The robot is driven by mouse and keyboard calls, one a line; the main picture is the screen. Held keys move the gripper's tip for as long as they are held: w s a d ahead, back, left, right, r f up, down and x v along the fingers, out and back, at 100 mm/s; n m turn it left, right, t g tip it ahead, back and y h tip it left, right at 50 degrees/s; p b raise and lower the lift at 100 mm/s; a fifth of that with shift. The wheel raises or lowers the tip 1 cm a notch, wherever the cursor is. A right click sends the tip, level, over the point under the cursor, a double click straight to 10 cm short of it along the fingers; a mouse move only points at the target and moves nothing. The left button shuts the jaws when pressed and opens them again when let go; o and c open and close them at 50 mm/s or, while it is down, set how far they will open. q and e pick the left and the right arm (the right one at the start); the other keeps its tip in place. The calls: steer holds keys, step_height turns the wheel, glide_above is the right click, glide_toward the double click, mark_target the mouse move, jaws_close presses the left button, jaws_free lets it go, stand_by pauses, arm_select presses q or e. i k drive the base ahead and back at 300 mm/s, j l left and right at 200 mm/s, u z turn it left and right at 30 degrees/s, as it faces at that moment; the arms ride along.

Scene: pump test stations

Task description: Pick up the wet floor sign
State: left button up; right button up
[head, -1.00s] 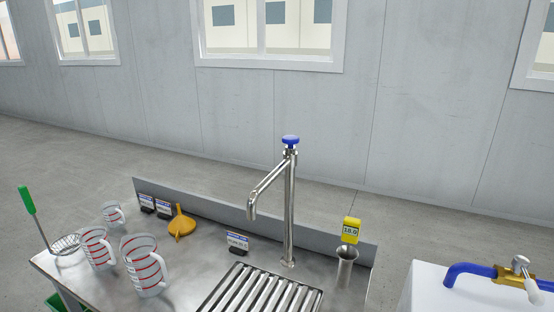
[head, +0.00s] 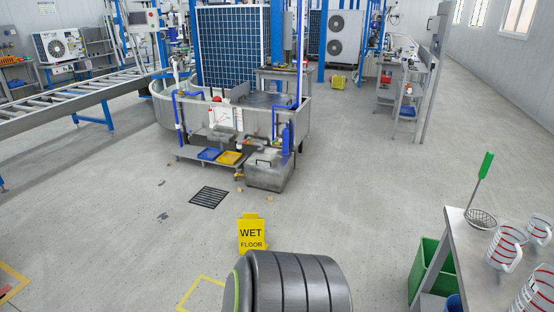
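The yellow wet floor sign (head: 252,234) stands upright on the grey floor in the head view, low and a little left of the middle. Its face reads "WET FLOOR" in dark letters. Its lower edge is close to or behind a large dark grey ribbed cylinder in the foreground, so I cannot tell whether its foot is fully visible. Neither of my grippers shows in the view.
The dark ribbed cylinder (head: 300,285) fills the bottom middle. A steel table (head: 470,262) with measuring jugs and a green bin (head: 424,268) stand at the right. A floor drain (head: 209,197) and a test tank (head: 165,108) lie beyond. Open floor surrounds the sign.

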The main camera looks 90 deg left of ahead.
mark_target(251, 227)
steer(key=k+l+u, duration=0.1)
steer(key=u, duration=1.65)
steer(key=i+l+u, duration=0.1)
steer(key=u, duration=1.2)
steer(key=i+l+z, duration=0.35)
steer(key=i, duration=0.25)
steer(key=i+z, duration=0.3)
steer(key=i, duration=2)
steer(key=i+l+u, duration=0.15)
steer(key=i+u, duration=0.25)
steer(key=i+l+u, duration=0.3)
steer(key=i+u, duration=0.15)
steer(key=i+l+u, duration=0.4)
steer(key=i+l, duration=0.1)
steer(key=i, duration=0.05)
